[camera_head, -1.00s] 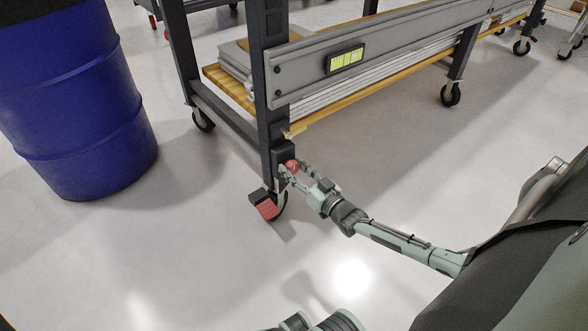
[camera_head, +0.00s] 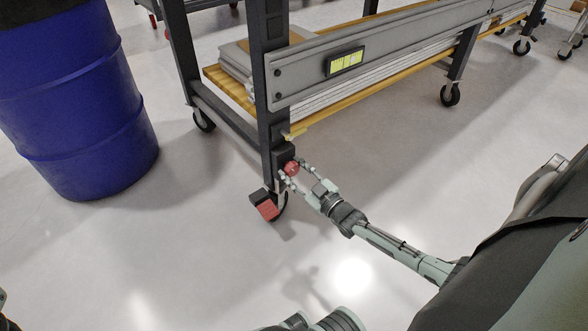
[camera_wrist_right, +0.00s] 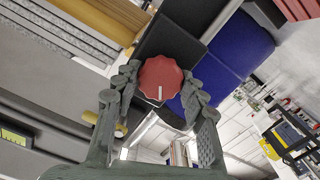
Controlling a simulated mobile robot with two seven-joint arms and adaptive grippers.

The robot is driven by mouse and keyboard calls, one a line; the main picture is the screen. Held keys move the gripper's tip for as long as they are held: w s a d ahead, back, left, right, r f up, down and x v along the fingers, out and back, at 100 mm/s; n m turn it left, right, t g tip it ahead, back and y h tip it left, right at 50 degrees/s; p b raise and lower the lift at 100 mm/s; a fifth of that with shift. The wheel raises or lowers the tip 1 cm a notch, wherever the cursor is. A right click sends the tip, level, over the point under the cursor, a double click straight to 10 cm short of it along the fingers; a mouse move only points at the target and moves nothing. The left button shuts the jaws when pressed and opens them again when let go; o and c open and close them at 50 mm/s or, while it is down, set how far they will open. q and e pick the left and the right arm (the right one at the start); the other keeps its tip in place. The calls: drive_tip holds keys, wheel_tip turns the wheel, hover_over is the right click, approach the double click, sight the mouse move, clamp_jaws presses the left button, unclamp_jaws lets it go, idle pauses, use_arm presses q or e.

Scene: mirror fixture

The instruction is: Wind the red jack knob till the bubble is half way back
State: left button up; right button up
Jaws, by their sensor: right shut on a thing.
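The red jack knob (camera_head: 291,168) sits low on the dark near leg of the bench, above the caster. In the right wrist view the round, lobed knob (camera_wrist_right: 160,78) faces me, its white pointer line pointing down in the picture. My right gripper (camera_head: 290,175) has its two fingers on either side of the knob; in the wrist view the gripper (camera_wrist_right: 160,88) is closed on its edges. The yellow-green level vial (camera_head: 346,61) is on the grey rail above. Its bubble is too small to place surely. My left gripper is not in view.
A blue drum (camera_head: 85,110) stands on the floor left of the bench. A red caster pedal (camera_head: 267,209) is just below the knob. The bench's lower wooden shelf (camera_head: 345,103) holds stacked boards.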

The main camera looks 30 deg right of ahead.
drive_tip(key=shift+n, duration=0.9)
drive_tip(key=n, duration=0.4)
drive_tip(key=shift+f, duration=0.1)
drive_tip(key=shift+n, duration=1.1)
drive_tip(key=o, duration=1.2)
drive_tip(key=shift+c, duration=0.2)
